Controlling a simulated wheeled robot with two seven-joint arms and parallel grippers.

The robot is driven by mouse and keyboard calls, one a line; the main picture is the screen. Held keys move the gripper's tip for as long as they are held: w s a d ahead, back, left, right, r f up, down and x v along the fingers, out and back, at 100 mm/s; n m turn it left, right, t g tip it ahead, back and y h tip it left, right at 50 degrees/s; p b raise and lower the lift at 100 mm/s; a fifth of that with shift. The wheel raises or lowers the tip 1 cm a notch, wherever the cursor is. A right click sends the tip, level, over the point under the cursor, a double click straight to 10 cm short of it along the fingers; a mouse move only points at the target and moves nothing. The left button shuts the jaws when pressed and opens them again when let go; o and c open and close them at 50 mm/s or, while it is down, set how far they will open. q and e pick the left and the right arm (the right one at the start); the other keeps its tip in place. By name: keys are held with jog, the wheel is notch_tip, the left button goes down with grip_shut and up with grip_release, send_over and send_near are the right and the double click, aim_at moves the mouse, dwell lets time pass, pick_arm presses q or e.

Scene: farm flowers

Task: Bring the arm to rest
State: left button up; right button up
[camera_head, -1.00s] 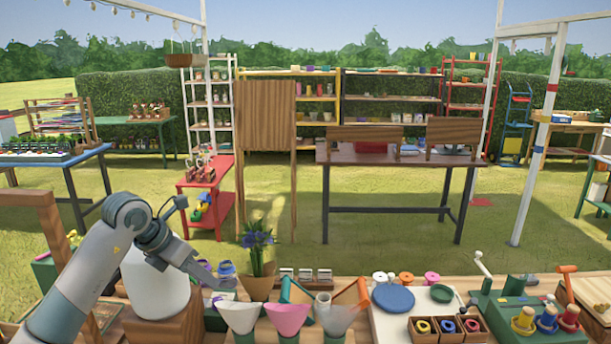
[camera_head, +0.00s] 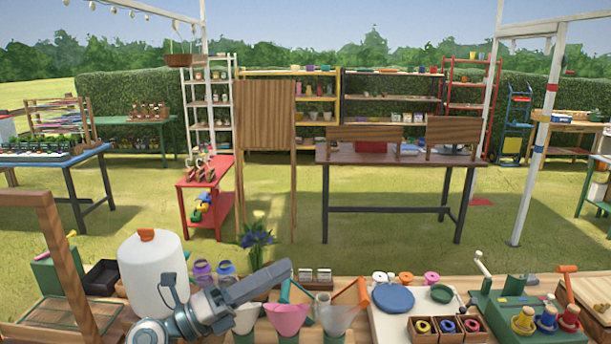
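My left arm comes in low at the left, in front of the white canister. Its far end, my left gripper (camera_head: 278,271), points right and up above the coloured cones, in front of the flower pot. I cannot make out its fingers or anything held in them. A bunch of blue-purple flowers (camera_head: 257,238) with a pale bloom stands behind it; most of its pot is hidden. My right gripper is not in view.
The white canister (camera_head: 152,272) with an orange knob stands close at the left. A blue disc (camera_head: 394,298), small wooden boxes (camera_head: 447,327) and a green spool stand (camera_head: 520,318) lie right.

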pick_arm(q)
jog(key=a+f+n+t+y, duration=0.4)
jog(key=a+n+t+y, duration=0.9)
jog(key=n, duration=0.8)
jog(key=s+a+f+n+g+y, duration=0.35)
jog(key=f+n, duration=0.25)
jog(key=f, duration=0.2)
jog(key=s+a+f+n+g+y, duration=0.25)
jog(key=a+f+n+y, duration=0.2)
jog(key=f, duration=0.35)
jog(key=s+f+n+g, duration=0.4)
jog(key=s+f+g, duration=0.3)
jog(key=s+f, duration=0.75)
jog(key=s+d+f+g+h, duration=0.1)
jog(key=s+d+f+g, duration=0.15)
jog(key=s, duration=0.45)
jog(key=s+d+f+g+h, duration=0.1)
jog(key=s+d+f+g, duration=0.15)
jog(key=s, duration=0.55)
notch_tip(320, 180, down, 31)
jog(key=s+g, duration=0.1)
jog(key=g, duration=0.1)
jog(key=s+a+f, duration=0.2)
jog(key=s+f, duration=0.6)
jog(key=s, duration=0.1)
jog(key=s+a+f+g+b, duration=0.1)
jog(key=s+a+f, duration=0.1)
jog(key=s+f, duration=0.7)
